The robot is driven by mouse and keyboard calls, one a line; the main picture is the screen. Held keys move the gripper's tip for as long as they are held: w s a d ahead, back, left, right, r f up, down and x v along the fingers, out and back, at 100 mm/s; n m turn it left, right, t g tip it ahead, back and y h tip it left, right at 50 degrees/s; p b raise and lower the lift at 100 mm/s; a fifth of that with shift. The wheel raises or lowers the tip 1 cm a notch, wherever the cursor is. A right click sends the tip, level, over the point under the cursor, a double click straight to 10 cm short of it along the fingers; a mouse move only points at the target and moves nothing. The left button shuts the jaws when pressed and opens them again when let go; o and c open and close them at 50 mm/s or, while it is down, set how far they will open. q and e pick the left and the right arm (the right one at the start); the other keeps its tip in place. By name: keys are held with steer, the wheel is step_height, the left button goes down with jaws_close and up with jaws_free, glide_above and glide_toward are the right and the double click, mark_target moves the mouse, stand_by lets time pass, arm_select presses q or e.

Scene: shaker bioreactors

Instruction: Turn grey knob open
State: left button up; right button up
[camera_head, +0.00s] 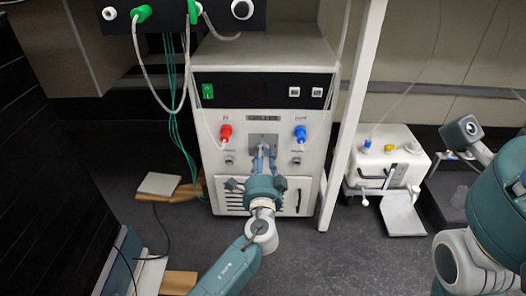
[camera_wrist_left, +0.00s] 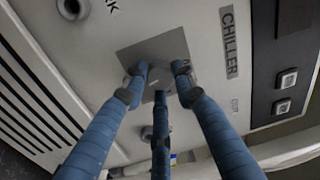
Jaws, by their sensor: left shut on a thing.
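The chiller (camera_head: 262,65) is a white cabinet with a grey metal plate (camera_head: 263,139) in the middle of its front, between a red fitting and a blue fitting. My left gripper (camera_head: 264,152) reaches this plate from below. In the left wrist view its blue-wrapped fingers (camera_wrist_left: 158,82) close together over the metal plate (camera_wrist_left: 172,47), beside the CHILLER label. They are shut on the grey knob, which is mostly hidden between the fingertips, so its turn position cannot be told.
The red fitting (camera_head: 225,133) and blue fitting (camera_head: 300,133) flank the gripper closely. A white post (camera_head: 349,120) stands right of the chiller, with a small white device (camera_head: 390,160) beyond. Hoses and green cables hang at the left. The floor in front is clear.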

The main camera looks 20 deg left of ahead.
arm_select(q)
steer(key=shift+d+r+m+p, duration=0.1)
steer(key=shift+m+p, duration=0.15)
steer(key=shift+m, duration=0.35)
steer(key=shift+d+r+m+p, duration=0.1)
steer(key=shift+m+p, duration=0.1)
steer(key=shift+m, duration=0.4)
steer(key=shift+f+h, duration=0.1)
steer(key=shift+h, duration=0.2)
steer(key=o, duration=1.2)
steer(key=shift+d, duration=0.1)
steer(key=shift+c, duration=0.2)
steer(key=shift+s+f, duration=0.1)
steer(key=v, duration=1.1)
steer(key=shift+s+d, duration=0.15)
steer(key=shift+s, duration=0.2)
